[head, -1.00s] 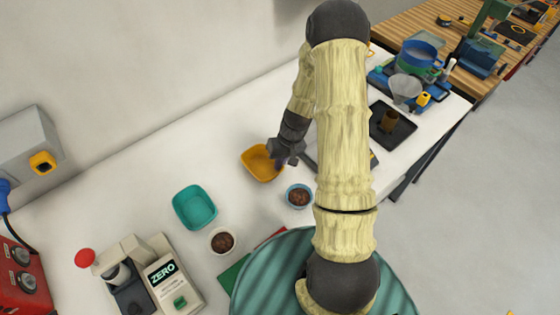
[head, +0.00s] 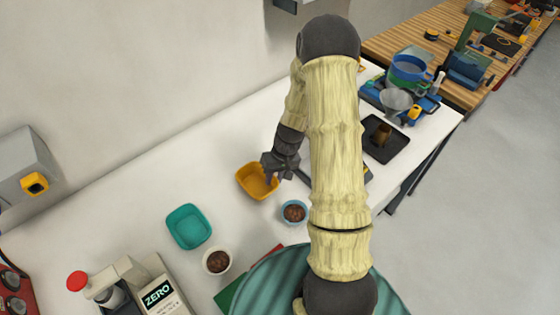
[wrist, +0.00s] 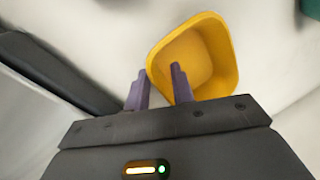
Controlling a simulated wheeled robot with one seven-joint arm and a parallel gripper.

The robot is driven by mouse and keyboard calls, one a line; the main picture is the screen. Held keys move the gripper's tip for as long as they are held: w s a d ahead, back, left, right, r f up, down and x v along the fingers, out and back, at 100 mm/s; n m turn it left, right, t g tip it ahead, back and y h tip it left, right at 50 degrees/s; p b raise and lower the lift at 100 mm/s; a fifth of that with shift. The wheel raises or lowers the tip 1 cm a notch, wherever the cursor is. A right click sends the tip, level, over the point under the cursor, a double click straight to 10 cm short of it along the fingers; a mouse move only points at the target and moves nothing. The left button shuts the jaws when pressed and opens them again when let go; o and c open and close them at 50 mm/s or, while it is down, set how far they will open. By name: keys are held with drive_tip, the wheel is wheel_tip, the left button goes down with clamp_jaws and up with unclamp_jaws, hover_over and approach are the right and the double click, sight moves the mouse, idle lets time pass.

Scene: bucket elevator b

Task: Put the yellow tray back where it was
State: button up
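The yellow tray (head: 250,190) stands on the white bench, in the middle of the head view. It looks empty, and it fills the upper middle of the wrist view (wrist: 222,50). My gripper (head: 272,178) is at the tray's right side. In the wrist view my gripper (wrist: 158,80) shows two dark purple fingers apart, with the tray's near left wall between them. One finger overlaps the tray's inside and the other is outside. I cannot tell whether either finger touches the wall.
A teal tray (head: 189,228), a white bowl (head: 207,268) and a blue bowl (head: 284,218) with brown contents stand nearby. A scale (head: 160,290) is at the lower left. A black tray (head: 372,150) lies right of my arm. The bench between teal tray and wall is clear.

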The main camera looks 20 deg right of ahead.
drive_tip(key=b+v, duration=0.2)
drive_tip(key=v, duration=0.9)
drive_tip(key=shift+s+d, duration=0.1)
drive_tip(key=s+a+r+t+h, duration=0.2)
drive_tip(key=s+a+r, duration=0.5)
drive_tip(key=s, duration=0.5)
drive_tip(key=shift+a+r+n+h, duration=0.3)
drive_tip(key=shift+a+h, duration=0.1)
drive_tip(key=shift+a, duration=0.2)
drive_tip(key=shift+w, duration=0.1)
idle(0.3)
